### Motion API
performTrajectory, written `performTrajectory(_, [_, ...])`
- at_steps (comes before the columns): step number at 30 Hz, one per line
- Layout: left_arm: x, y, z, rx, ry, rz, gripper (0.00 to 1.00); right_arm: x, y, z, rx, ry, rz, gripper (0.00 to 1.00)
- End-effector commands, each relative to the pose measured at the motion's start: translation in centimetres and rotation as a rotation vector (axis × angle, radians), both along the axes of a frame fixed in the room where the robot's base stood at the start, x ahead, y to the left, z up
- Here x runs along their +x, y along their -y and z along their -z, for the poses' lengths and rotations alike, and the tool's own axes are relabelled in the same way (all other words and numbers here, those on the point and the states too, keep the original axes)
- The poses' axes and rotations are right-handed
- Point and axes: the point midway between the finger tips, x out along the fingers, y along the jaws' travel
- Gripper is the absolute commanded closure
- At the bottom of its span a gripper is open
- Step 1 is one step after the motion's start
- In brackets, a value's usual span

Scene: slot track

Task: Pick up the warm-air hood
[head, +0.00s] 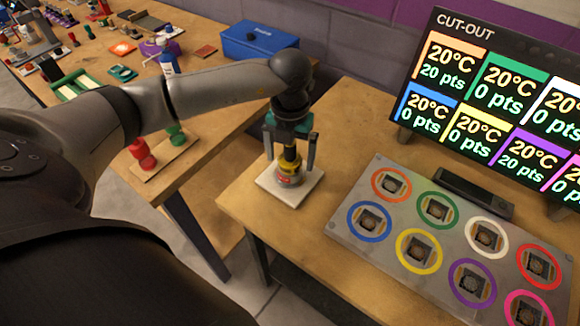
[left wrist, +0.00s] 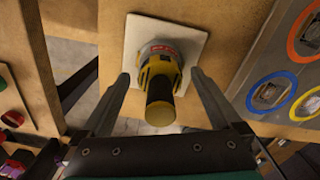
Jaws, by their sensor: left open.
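The warm-air hood (head: 289,172) is a yellow and black tool with a red label, standing upright on a pale square pad (head: 302,190) at the left end of the right-hand table. My left gripper (head: 289,163) is above it, pointing down, with a finger on each side of the hood. In the left wrist view the hood (left wrist: 160,82) lies between the two open fingers, with a gap on both sides. The pad (left wrist: 190,38) shows beneath it there. My right gripper is not in view.
A grey plate (head: 402,216) with several coloured rings lies right of the pad. A "CUT-OUT" display (head: 480,90) stands behind it. The left table holds a blue box (head: 258,40), a bottle (head: 167,60) and red and green knobs (head: 142,153). A floor gap separates the tables.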

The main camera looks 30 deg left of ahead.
Motion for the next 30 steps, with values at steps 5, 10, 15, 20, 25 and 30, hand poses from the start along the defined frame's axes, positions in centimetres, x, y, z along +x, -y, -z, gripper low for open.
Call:
performTrajectory(5, [0.02, 0.01, 0.16, 0.000, 0.001, 0.001, 0.02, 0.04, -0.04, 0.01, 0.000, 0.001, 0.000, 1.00])
performTrajectory(10, [0.02, 0.01, 0.13, 0.000, 0.001, 0.000, 0.14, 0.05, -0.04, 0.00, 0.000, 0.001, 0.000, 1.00])
performTrajectory(15, [0.02, 0.01, 0.12, 0.000, 0.001, 0.000, 0.33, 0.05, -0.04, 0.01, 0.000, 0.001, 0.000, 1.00])
performTrajectory(20, [0.02, 0.00, 0.11, 0.000, 0.001, 0.000, 0.51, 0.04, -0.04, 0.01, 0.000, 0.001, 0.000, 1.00])
performTrajectory(25, [0.03, -0.01, 0.10, 0.000, 0.001, 0.000, 0.70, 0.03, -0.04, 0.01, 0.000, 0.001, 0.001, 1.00])
performTrajectory(30, [0.03, -0.02, 0.10, 0.000, 0.001, 0.000, 0.90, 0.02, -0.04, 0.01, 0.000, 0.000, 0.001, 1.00])
